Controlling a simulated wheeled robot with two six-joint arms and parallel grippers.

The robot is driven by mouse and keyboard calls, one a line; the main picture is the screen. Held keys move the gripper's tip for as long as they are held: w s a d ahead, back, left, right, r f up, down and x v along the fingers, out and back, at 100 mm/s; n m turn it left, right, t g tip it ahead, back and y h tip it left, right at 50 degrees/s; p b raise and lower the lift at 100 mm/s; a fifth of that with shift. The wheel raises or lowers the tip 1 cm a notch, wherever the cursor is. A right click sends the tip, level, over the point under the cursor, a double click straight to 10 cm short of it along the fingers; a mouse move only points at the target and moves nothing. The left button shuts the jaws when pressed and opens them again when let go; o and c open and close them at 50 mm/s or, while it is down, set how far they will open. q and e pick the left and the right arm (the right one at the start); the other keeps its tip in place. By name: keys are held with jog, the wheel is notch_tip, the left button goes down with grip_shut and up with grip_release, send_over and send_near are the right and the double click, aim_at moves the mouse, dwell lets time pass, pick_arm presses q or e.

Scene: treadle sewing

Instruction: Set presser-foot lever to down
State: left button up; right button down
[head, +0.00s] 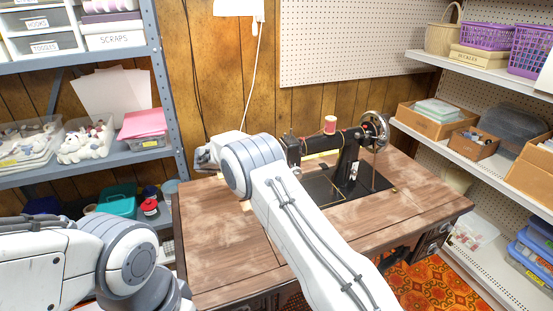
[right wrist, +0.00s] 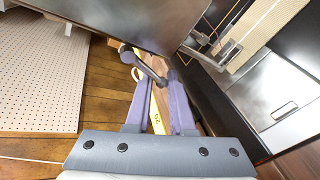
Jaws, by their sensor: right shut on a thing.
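The black sewing machine (head: 345,150) stands on the wooden treadle table (head: 225,235), its handwheel (head: 375,130) at the right. My right arm reaches across the table to the machine's left end; its gripper is hidden in the head view. In the right wrist view my right gripper (right wrist: 160,80) has its two purple fingers shut on a short dark lever (right wrist: 149,69), which appears to be the presser-foot lever. The lever slants from a rounded end at upper left down between the fingertips. Its height setting is hard to tell. My left arm is at lower left, with its gripper out of view.
A red thread spool (head: 330,124) stands on top of the machine. A yellow measuring strip (right wrist: 156,118) shows beyond the fingers. Shelves with bins (head: 145,128) flank the left, and shelves with boxes (head: 432,119) the right. The table's right side is clear.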

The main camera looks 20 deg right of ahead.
jog(key=shift+s+f, duration=0.2)
jog(key=shift+s, duration=0.05)
dwell(0.3)
jog(key=c, duration=0.8)
grip_release()
jog(key=shift+r, duration=0.1)
jog(key=shift+c, duration=0.2)
jog(key=shift+a+r, duration=0.15)
jog(key=shift+a, duration=0.15)
jog(key=w+v, duration=0.1)
jog(key=v, duration=0.8)
jog(key=shift+s+a+p, duration=0.3)
jog(key=shift+s+a, duration=0.05)
jog(key=shift+s, duration=0.1)
jog(key=shift+r, duration=0.2)
